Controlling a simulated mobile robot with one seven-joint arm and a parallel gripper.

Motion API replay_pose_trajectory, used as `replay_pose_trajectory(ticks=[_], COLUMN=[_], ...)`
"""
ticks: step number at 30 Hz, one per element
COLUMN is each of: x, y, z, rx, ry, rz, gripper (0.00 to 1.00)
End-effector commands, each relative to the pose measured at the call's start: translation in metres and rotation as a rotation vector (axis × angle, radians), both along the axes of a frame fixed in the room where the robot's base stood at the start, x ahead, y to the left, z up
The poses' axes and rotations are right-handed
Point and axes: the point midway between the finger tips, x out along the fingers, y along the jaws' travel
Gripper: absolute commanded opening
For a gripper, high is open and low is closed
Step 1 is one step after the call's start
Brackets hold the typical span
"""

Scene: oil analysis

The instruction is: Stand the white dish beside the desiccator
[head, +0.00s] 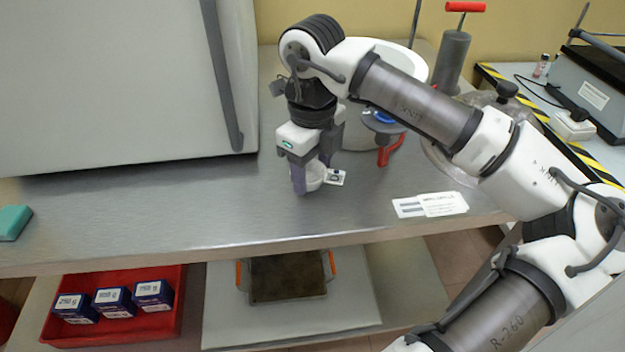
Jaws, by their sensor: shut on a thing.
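The white dish (314,178) is small and partly hidden between the fingers of my gripper (311,172). My gripper points down and is shut on the dish, low over the grey metal bench; whether the dish touches the bench I cannot tell. A clear, rounded vessel with a black knob (507,90), which looks like the desiccator, stands to the right on the bench. My arm hides much of it.
A small tag (337,178) is beside the dish. White cards (430,205) lie near the front edge. A large grey cabinet (110,80) stands left. The bench's front left is mostly clear.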

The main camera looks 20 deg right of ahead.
Motion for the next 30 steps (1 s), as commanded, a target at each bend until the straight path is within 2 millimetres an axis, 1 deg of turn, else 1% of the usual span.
replay_pose_trajectory(ticks=[1,2,9,14,15,19,20,27,30], x=[-0.0001,0.0,0.0001,0.0001,0.0001,0.0001,0.0,0.0,0.0], y=[0.0,-0.0001,-0.0003,-0.0003,-0.0003,-0.0003,-0.0002,-0.0002,-0.0002], z=[-0.0121,-0.0141,-0.0127,-0.0175,-0.0164,-0.0158,-0.0158,-0.0156,-0.012], rx=[0.001,0.0,-0.001,-0.001,-0.001,-0.001,0.0,0.0,0.0], ry=[0.0,-0.001,0.0,0.0,0.0,0.0,0.0,0.0,0.0], rz=[0.0,0.0,-0.001,-0.001,-0.001,-0.001,-0.001,-0.001,-0.001], gripper=[0.3,0.3,0.3,0.3,0.55,0.72,0.74,0.74,0.74])
